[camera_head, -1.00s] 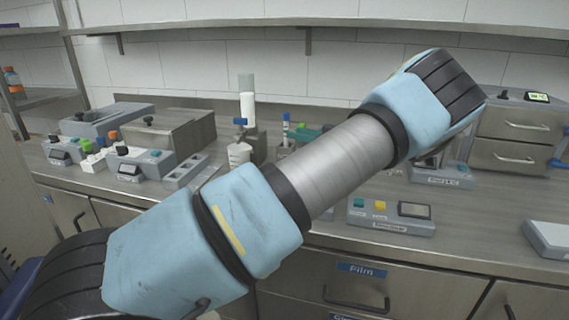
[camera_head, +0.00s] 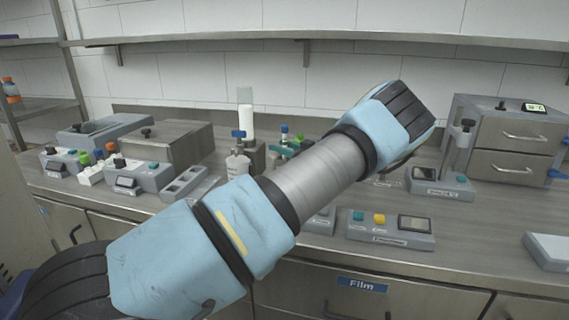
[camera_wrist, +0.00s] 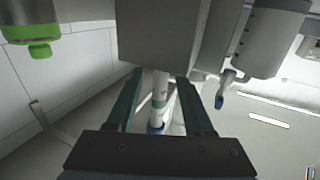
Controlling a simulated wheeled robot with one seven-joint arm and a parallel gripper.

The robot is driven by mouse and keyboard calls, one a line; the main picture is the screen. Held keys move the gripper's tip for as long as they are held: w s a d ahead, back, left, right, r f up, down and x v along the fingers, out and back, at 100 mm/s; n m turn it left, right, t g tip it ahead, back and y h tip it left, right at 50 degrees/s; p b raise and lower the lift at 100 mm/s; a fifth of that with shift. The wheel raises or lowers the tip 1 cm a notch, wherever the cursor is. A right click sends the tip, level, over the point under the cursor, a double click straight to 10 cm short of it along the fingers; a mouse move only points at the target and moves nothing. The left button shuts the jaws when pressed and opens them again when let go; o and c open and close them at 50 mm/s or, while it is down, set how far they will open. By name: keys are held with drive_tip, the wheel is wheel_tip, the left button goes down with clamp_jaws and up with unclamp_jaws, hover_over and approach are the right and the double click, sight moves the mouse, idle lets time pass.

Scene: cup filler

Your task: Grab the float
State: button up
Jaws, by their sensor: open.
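My gripper (camera_wrist: 160,105) is open in the wrist view. Gaps show between the piece and the fingers. In the head view a slim piece with a blue top (camera_head: 284,130) stands behind my arm, with teal finger parts (camera_head: 297,143) close beside it. My arm hides most of the gripper there, so I cannot tell contact from that view.
A white filler stand with a blue valve (camera_head: 239,134) is just left of the piece; a blue valve tip (camera_wrist: 219,101) shows near the right finger in the wrist view. A green-capped container (camera_wrist: 40,51) is upper left. Button boxes (camera_head: 390,228) sit along the front.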

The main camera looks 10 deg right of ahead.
drive_tip(key=shift+x, duration=1)
clamp_jaws()
idle(0.7)
